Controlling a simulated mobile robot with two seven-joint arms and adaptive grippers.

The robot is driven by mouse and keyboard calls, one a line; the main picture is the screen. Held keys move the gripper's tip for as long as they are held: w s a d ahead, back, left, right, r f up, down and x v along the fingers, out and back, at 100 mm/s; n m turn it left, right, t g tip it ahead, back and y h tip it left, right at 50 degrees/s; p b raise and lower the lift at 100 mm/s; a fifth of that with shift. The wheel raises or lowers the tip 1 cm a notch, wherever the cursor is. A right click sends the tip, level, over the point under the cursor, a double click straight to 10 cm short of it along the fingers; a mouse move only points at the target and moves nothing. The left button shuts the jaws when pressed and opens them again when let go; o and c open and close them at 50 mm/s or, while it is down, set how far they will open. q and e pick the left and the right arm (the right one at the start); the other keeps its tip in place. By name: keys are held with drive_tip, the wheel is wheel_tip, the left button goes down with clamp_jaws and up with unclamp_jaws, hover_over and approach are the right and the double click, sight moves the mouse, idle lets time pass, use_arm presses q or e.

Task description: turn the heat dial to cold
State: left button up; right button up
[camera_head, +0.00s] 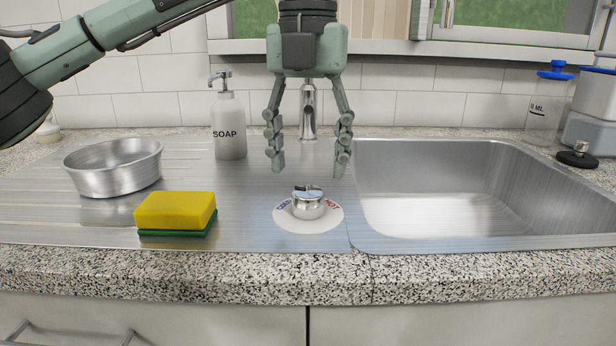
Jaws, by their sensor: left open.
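The heat dial (308,207) is a round metal knob on a white disc (307,224) set in the steel drainboard, left of the sink. The disc has blue COLD lettering on its left and red HOT lettering on its right. A flat grip with a dark mark stands on top of the knob; I cannot tell for sure which way it points. My left gripper (308,168) is open and empty. Its fingers point down, one on each side above the dial, apart from it. My right gripper is not in view.
A faucet (308,115) stands behind my left gripper. A soap bottle (229,124), a metal bowl (114,168) and a yellow-green sponge (175,212) are to the left. The empty sink (450,190) is on the right. The drainboard around the dial is clear.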

sight(307, 191)
use_arm(q)
wheel_tip(307, 191, up, 8)
idle(0.5)
